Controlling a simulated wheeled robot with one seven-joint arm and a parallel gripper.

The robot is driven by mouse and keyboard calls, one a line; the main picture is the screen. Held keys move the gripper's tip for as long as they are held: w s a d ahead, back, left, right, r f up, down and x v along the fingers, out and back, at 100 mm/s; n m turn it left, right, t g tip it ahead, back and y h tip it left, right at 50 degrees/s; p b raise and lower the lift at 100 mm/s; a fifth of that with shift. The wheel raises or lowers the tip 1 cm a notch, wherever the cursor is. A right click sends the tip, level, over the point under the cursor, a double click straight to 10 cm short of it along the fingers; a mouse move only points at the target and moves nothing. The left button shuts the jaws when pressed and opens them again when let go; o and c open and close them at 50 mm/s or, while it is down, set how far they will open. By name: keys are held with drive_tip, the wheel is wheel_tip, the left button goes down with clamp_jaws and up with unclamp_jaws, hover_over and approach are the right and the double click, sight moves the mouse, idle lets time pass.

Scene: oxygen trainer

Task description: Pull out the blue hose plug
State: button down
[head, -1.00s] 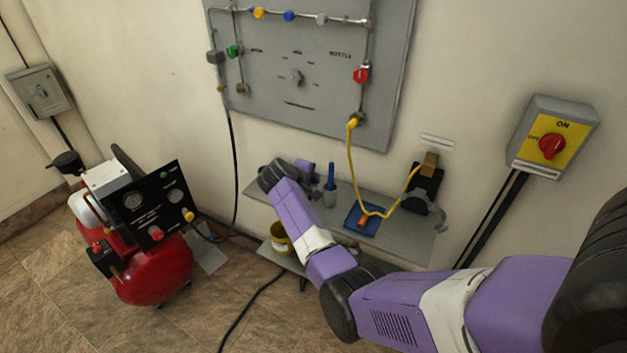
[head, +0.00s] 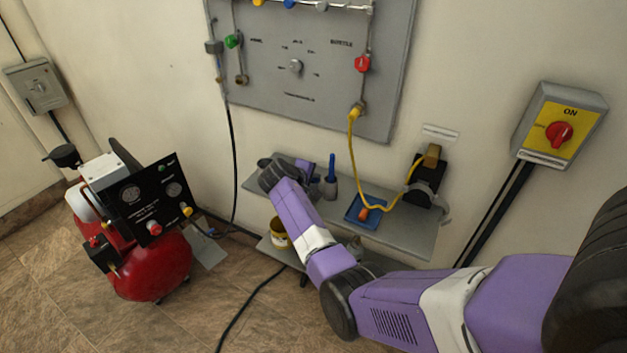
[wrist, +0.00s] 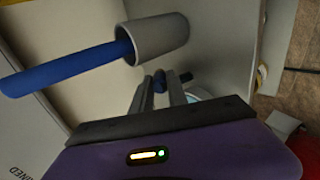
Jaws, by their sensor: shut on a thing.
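In the wrist view my gripper (wrist: 160,90) has its two fingers close together on a small dark blue piece (wrist: 160,80), which looks like the blue hose plug. Most of it is hidden between the fingers, so I cannot tell whether it is still seated. Beside the fingers, a larger blue rod (wrist: 65,69) stands in a grey cup (wrist: 160,38), apart from them. In the head view my purple hand (head: 305,168) is over the left part of the shelf; its fingertips are hidden.
The grey shelf (head: 410,228) bears the blue rod's grey cup (head: 330,188) and a blue tray (head: 358,215). A yellow hose (head: 353,150) hangs from the wall panel (head: 290,95). A red compressor (head: 150,260) stands at left. A yellow pot (head: 278,238) sits lower down.

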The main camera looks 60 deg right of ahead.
drive_tip(key=shift+f, duration=0.2)
drive_tip(key=c, duration=1.2)
unclamp_jaws()
drive_tip(key=shift+c, duration=0.2)
drive_tip(key=shift+a, duration=0.1)
drive_tip(key=v, duration=0.7)
drive_tip(key=shift+a+r, duration=0.15)
drive_tip(key=shift+r, duration=0.15)
